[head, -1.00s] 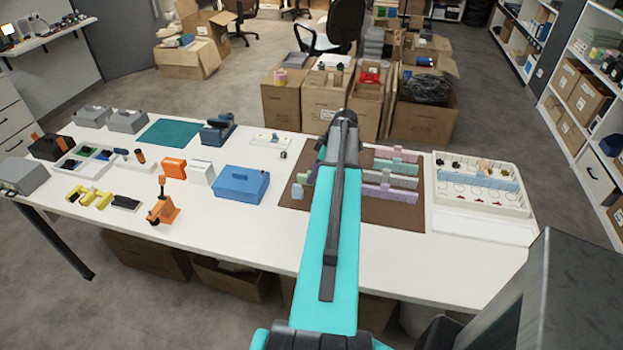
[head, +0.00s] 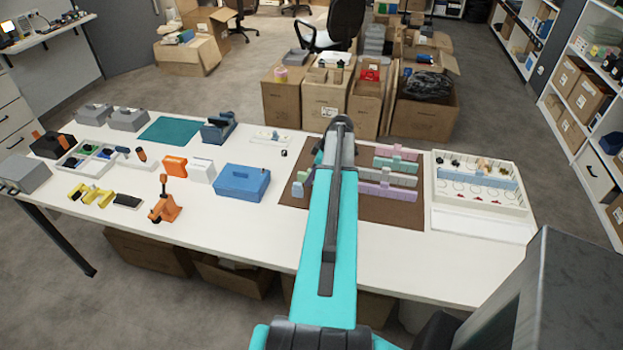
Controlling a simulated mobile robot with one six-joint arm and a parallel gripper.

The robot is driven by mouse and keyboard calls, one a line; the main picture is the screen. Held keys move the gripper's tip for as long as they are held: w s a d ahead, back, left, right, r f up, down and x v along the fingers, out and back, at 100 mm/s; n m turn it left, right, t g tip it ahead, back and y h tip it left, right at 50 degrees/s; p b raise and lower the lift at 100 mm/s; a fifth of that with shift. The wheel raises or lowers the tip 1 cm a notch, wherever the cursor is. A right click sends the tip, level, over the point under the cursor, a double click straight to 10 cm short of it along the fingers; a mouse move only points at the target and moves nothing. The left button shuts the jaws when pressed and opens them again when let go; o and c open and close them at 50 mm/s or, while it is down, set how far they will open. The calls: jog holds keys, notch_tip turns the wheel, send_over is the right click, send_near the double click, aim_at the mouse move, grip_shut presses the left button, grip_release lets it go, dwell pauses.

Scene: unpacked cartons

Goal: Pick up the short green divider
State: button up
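Colored dividers stand on a brown mat (head: 407,213) on the table. A long pale green divider (head: 398,166) lies right of my arm, between pink and lilac ones. Left of my arm, shorter pieces show only in part. One with a pale green tint (head: 319,158) is at the arm's edge, and I cannot tell for sure if it is the short green divider. My turquoise arm reaches over the mat and covers its middle. My gripper is hidden behind the arm, so its fingers and anything between them do not show.
A white tray (head: 480,226) with small parts stands right of the mat. A blue box (head: 242,184) and an orange clamp-like tool (head: 165,207) are to the left. The table front between the tool and the mat is mostly clear. Open cartons (head: 325,108) stand behind the table.

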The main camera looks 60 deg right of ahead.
grip_shut()
jog(key=shift+r, duration=0.1)
jog(key=shift+r+b, duration=1.4)
jog(key=shift+r, duration=3.5)
jog(key=shift+w+a, duration=0.1)
